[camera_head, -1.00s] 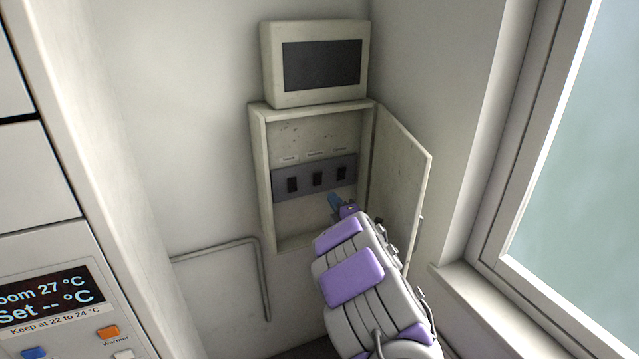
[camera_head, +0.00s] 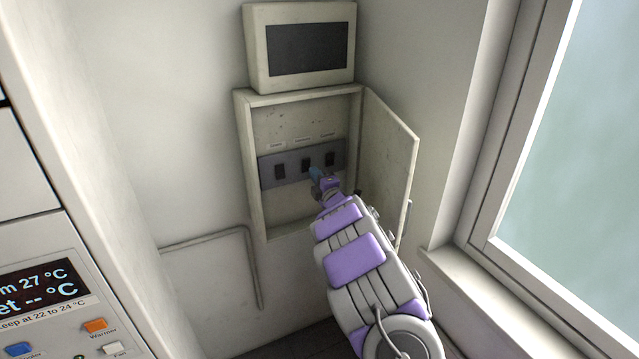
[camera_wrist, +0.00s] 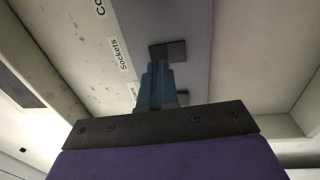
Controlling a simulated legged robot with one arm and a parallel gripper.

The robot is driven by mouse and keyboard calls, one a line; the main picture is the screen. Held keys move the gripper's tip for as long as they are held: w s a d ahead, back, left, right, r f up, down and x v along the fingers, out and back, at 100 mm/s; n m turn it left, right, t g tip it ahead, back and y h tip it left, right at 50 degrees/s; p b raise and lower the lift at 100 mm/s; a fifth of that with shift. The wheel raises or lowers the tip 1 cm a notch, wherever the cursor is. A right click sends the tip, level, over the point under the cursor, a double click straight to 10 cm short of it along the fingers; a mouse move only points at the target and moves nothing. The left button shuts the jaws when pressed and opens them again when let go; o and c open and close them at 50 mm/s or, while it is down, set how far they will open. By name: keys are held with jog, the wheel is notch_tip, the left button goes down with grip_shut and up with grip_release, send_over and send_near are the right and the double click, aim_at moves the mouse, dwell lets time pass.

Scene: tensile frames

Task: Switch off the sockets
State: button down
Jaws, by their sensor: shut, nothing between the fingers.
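An open wall box (camera_head: 241,150) holds a grey strip (camera_head: 266,180) with three dark rocker switches in a row. The middle switch (camera_head: 306,165) lies just up and left of my gripper tip in the head view. In the wrist view the label "Sockets" (camera_wrist: 119,53) is readable, and the dark switch beside it (camera_wrist: 168,50) is just beyond my fingertips. My gripper (camera_head: 316,174) has blue fingers, shut and empty, pointing at the strip; they also show in the wrist view (camera_wrist: 157,68). I cannot tell whether they touch the switch.
The box door (camera_head: 393,165) stands open on the right, close to my arm. A left switch (camera_head: 280,172) and a right switch (camera_head: 329,159) flank the middle one. A dark-screened unit (camera_head: 300,48) sits above. A pipe (camera_head: 250,260) runs below left; a window sill (camera_head: 450,265) is at right.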

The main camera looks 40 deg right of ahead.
aim_at(306, 163)
jog(key=shift+a+x, duration=0.15)
jog(key=shift+x, duration=0.6)
jog(key=shift+a+x, duration=0.2)
jog(key=shift+x, duration=0.55)
jog(key=shift+w+d+r, duration=0.1)
jog(key=shift+w+d, duration=0.1)
jog(key=shift+w, duration=0.1)
jog(key=shift+w+b, duration=0.1)
jog(key=shift+b, duration=0.25)
